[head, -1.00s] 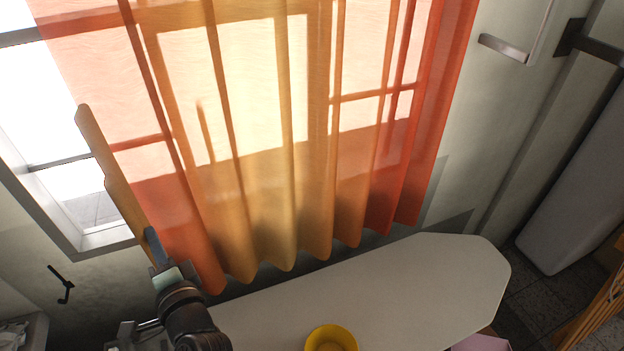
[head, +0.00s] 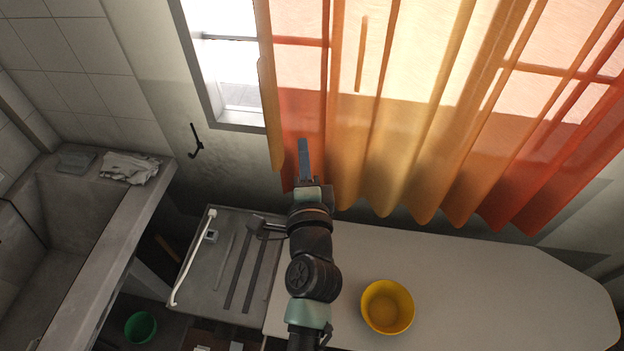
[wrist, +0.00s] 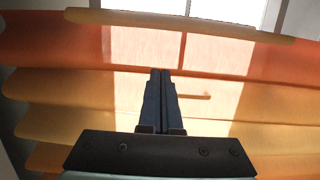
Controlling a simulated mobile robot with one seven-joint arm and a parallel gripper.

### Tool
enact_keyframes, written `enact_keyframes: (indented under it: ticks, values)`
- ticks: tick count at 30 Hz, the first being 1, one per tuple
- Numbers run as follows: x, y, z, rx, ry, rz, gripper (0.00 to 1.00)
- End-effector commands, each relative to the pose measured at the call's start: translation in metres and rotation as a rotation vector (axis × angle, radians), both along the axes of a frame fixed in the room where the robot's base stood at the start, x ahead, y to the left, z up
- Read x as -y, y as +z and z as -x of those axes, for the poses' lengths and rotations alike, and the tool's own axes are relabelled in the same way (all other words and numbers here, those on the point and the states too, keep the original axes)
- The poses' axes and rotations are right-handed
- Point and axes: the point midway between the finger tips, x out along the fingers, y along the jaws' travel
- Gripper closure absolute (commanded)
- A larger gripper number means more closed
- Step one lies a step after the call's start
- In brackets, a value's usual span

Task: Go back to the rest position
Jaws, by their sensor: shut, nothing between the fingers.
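My gripper (head: 303,160) is at the end of my raised arm, in front of the left part of the orange curtain (head: 400,110) in the head view. Its fingers are together with nothing between them. In the wrist view my gripper (wrist: 160,75) also shows shut, pointing at the curtain (wrist: 90,90), which fills most of that picture. I cannot tell whether the fingertips touch the cloth.
A white board (head: 480,290) lies below the curtain with a yellow bowl (head: 387,307) on it. A concrete washtub (head: 140,220) with folded cloths (head: 130,168) is at the left. A green bucket (head: 140,327) stands low beside it. A black hook (head: 196,142) is on the wall.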

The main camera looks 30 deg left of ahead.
Motion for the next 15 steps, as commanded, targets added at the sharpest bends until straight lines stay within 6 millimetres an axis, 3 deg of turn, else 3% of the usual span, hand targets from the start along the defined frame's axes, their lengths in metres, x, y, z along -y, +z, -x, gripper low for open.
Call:
enact_keyframes:
  ticks: [6, 15]
  values:
    - [0.018, -0.003, 0.032, -0.001, -0.001, 0.0, 1.0]
    - [0.028, 0.0, 0.048, 0.0, 0.001, 0.0, 1.0]
